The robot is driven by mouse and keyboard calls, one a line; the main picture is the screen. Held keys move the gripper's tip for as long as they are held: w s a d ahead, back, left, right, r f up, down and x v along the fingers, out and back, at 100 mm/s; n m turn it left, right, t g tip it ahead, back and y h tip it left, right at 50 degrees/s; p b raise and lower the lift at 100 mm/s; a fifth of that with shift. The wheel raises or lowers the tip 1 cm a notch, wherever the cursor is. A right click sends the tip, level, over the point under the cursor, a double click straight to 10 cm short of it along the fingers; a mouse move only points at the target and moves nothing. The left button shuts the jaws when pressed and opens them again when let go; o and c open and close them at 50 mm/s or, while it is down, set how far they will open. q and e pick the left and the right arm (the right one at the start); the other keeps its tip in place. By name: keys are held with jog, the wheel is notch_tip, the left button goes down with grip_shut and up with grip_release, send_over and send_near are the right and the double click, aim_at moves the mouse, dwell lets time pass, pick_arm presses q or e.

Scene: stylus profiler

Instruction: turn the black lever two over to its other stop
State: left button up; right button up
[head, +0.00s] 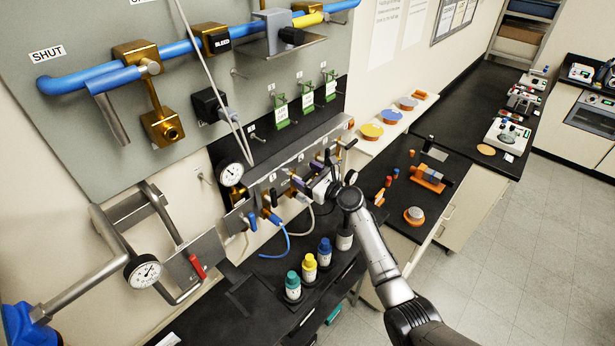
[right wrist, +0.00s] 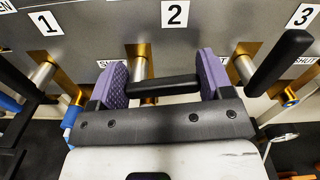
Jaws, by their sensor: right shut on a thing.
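Black lever two (right wrist: 165,87) is on a brass valve under the label 2 (right wrist: 175,14) in the right wrist view. Its handle lies roughly level, across the space between the purple finger pads of my right gripper (right wrist: 162,85). The gripper is shut on the handle. A SHUT label, partly hidden by the left finger, is to the left of valve two. In the head view my right gripper (head: 306,184) is at the valve panel and covers most of this lever. My left gripper is not in view.
Lever three (right wrist: 278,62) is close on the right, under label 3. Lever one (right wrist: 22,82) is on the left. Teal, yellow and blue capped bottles (head: 309,267) stand on the black bench below the panel. A pressure gauge (head: 230,173) is left of the valves.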

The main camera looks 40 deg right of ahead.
aim_at(291, 172)
jog(key=n, duration=0.2)
jog(key=n+b, duration=0.1)
jog(key=shift+a+r+n, duration=0.25)
jog(key=shift+n, duration=0.05)
jog(key=n, duration=0.2)
jog(key=n+b, duration=0.1)
jog(key=shift+s+a+r+n, duration=0.1)
jog(key=shift+a+r+n, duration=0.15)
jog(key=shift+a+n, duration=0.05)
jog(key=n, duration=0.2)
jog(key=a+n+b, duration=0.1)
jog(key=n, duration=0.1)
jog(key=shift+s+r+n+b, duration=0.1)
jog(key=shift+n+b, duration=0.2)
jog(key=n+b, duration=0.1)
jog(key=n, duration=0.1)
jog(key=shift+a+n, duration=0.2)
jog(key=shift+n, duration=0.2)
jog(key=shift+a+n, duration=0.2)
jog(key=shift+n, duration=0.6)
jog(key=shift+s+b, duration=0.1)
jog(key=shift+b, duration=0.2)
jog(key=o, duration=0.9)
